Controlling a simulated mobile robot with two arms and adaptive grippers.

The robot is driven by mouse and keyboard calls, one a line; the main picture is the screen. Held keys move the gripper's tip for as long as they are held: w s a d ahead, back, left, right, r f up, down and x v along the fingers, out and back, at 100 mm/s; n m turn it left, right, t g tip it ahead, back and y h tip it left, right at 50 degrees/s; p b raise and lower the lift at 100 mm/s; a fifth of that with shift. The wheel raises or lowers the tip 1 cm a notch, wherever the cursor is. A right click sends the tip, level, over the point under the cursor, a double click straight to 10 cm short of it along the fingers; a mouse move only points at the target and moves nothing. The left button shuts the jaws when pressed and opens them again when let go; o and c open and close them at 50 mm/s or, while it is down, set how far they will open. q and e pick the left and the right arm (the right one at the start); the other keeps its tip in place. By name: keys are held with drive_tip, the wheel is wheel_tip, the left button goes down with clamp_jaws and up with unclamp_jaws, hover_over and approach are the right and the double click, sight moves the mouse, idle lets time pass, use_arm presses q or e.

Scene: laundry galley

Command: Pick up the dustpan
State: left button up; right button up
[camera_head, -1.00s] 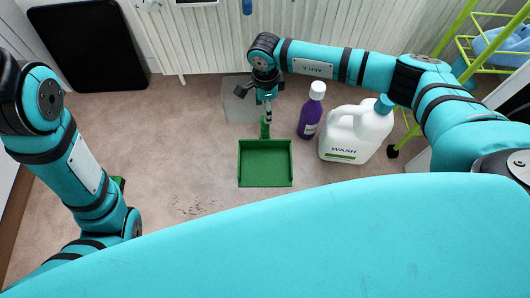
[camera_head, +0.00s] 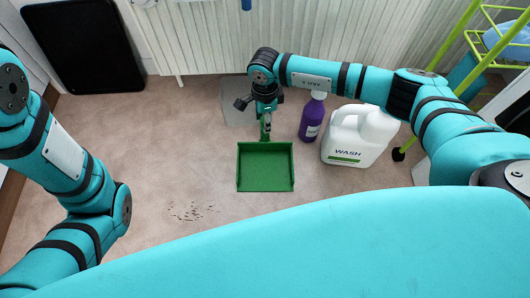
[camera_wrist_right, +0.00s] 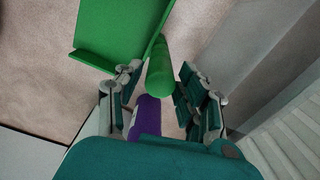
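The green dustpan (camera_head: 265,170) lies on the floor, its pan toward me and its handle toward the radiator. In the right wrist view the pan (camera_wrist_right: 122,28) is at the top and its round handle (camera_wrist_right: 160,70) reaches down between my finger pads. My right gripper (camera_head: 266,124) is over the handle in the head view. In the right wrist view the right gripper (camera_wrist_right: 160,88) is open, with a finger on each side of the handle and gaps showing. The left arm shows at the left, but its gripper is hidden or out of view.
A purple bottle (camera_head: 311,120) and a white WASH jug (camera_head: 352,140) stand right of the dustpan. A radiator (camera_head: 300,35) runs behind. Dark crumbs (camera_head: 190,211) lie on the floor at front left. A green rack (camera_head: 470,60) stands at right.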

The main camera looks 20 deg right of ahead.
clamp_jaws()
drive_tip(key=shift+r, duration=0.15)
